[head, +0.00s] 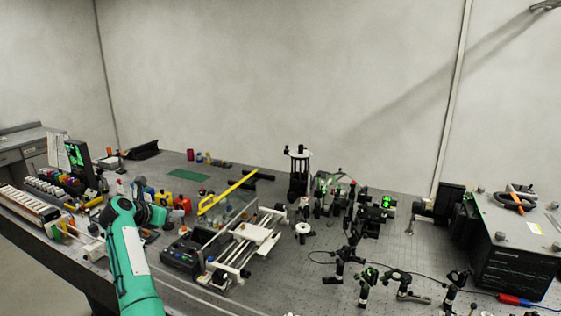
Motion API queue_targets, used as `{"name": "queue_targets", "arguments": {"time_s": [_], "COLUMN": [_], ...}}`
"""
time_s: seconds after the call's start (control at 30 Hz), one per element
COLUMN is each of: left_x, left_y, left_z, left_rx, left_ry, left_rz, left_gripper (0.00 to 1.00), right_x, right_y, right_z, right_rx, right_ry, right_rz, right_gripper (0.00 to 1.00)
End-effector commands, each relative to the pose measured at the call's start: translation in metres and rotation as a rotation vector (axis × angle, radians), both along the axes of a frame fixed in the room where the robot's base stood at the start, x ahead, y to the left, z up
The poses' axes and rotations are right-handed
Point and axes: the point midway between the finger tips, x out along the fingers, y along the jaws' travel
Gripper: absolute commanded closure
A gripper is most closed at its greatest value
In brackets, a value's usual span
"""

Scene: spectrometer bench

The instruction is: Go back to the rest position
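My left arm is green and reaches up over the left part of the bench. Its dark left gripper (147,190) is small in the view, above the clutter on the left of the bench. I cannot make out whether its fingers are open or shut, or whether anything is between them. My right gripper is not in the head view. The grey bench (290,275) fills the lower part of the view.
A white-railed stage device (235,245) stands right of my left arm, with a yellow bar (228,193) behind it. Black optical mounts (350,255) crowd the middle and right. A large black box with a grey top (518,245) stands far right. Colored bottles are near the gripper.

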Motion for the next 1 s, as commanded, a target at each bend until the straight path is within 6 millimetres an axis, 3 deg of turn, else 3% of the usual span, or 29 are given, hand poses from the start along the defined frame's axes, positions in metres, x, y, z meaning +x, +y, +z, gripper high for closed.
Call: {"name": "queue_targets", "arguments": {"time_s": [0.03, 0.2, 0.5, 0.7, 1.0], "left_x": [-0.013, -0.063, -0.164, -0.239, -0.362], "left_y": [0.004, 0.01, -0.005, -0.031, -0.084], "left_z": [-0.021, -0.082, -0.167, -0.209, -0.248], "left_rx": [0.081, 0.436, 1.012, 1.328, 1.682], "left_ry": [0.012, 0.039, 0.087, 0.086, -0.015], "left_rz": [-0.018, -0.15, -0.527, -0.858, -1.433], "left_gripper": [0.69, 0.69, 0.69, 0.69, 0.69], "right_x": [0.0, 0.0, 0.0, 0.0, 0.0], "right_y": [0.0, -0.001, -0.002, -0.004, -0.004], "right_z": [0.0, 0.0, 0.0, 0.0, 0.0], "right_rx": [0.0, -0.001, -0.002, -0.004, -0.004], "right_ry": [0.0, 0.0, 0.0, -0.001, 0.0], "right_rz": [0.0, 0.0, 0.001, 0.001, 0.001], "right_gripper": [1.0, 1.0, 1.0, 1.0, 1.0]}}
